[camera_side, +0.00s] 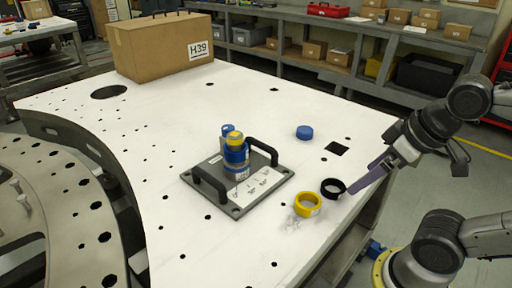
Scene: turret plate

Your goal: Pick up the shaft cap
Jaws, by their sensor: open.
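A short blue round cap (304,132), which looks like the shaft cap, lies alone on the white table, right of the dark turret plate (214,199). The plate has two black handles and a blue and yellow stacked post (236,156) at its middle. My gripper (354,189) comes in from the right, with its purple finger pointing down and left close to a black ring (333,188). It is open, and I see nothing held. It is apart from the blue cap, nearer the camera and to its right. The separate fingertips are hard to make out.
A yellow ring (307,204) lies beside the black ring, with a small clear or whitish item (292,221) near it. A cardboard box (160,46) stands at the back left. The white table (150,180) has several holes and is clear around the blue cap.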

